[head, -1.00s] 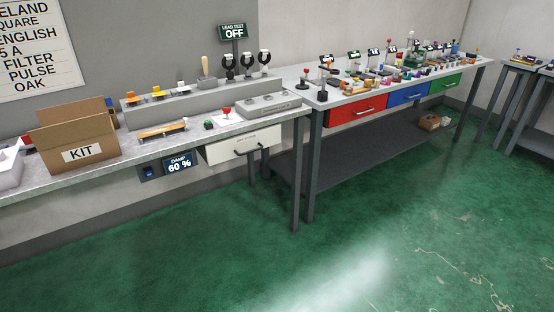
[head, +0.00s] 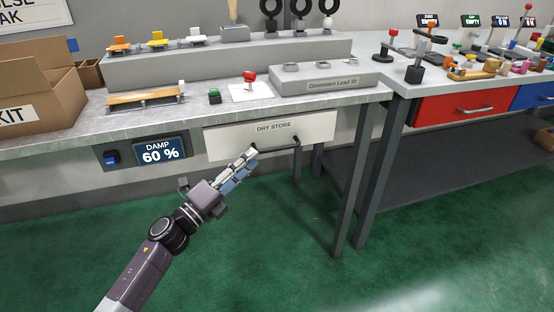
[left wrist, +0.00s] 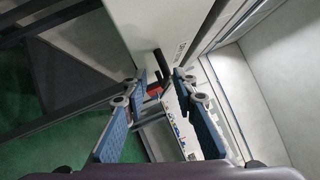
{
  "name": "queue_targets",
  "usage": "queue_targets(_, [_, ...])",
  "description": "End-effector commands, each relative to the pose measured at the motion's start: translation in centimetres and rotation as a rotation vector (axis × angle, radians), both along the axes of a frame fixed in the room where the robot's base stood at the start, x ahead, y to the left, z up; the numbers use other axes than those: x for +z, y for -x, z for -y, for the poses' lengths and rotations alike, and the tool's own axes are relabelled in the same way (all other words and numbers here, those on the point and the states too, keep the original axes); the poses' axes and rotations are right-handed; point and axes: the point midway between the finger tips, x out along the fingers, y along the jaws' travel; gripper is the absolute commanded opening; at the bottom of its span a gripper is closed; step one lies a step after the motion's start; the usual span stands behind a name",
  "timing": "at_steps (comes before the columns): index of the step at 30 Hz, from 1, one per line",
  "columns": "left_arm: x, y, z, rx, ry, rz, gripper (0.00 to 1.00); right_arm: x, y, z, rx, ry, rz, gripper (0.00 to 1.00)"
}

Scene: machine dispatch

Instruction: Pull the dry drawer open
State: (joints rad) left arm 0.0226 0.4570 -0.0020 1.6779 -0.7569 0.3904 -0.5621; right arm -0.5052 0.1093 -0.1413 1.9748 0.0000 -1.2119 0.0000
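The dry drawer (head: 290,126) has a white front marked "DRY STORE". It hangs under the grey bench and looks shut. Its dark bar handle (head: 285,146) runs across the lower part of the front. My left gripper (head: 250,153) is at the left end of the handle, its fingertips close to the front. In the left wrist view my left gripper (left wrist: 160,78) has its two blue-padded fingers apart, with the dark handle (left wrist: 157,62) just ahead of and between the tips. Contact cannot be told. The drawer front (left wrist: 164,25) fills the upper middle there. My right gripper is not in view.
A damp display reading 60 % (head: 161,150) with a blue switch (head: 111,158) sits left of the drawer. A bench leg (head: 350,205) stands to the right. A red drawer (head: 468,106) is on the neighbouring bench. Green floor in front is clear.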

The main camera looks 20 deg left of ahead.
Motion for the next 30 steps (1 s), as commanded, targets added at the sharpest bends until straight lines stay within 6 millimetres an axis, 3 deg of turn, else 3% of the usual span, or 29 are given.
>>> queue_targets(6, [0.4,0.0,0.9,-0.111,-0.164,0.075,0.26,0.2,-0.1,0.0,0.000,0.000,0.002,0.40])
queue_targets(13, [0.3,-0.1,1.7,-0.168,-0.239,0.108,0.26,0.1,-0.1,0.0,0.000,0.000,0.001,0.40])
queue_targets(24, [1.5,-4.4,5.0,-0.168,-0.239,0.110,0.26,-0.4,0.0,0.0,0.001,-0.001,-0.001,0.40])
queue_targets(30, [1.8,-5.6,6.0,-0.168,-0.238,0.107,0.26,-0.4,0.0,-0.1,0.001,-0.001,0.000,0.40])
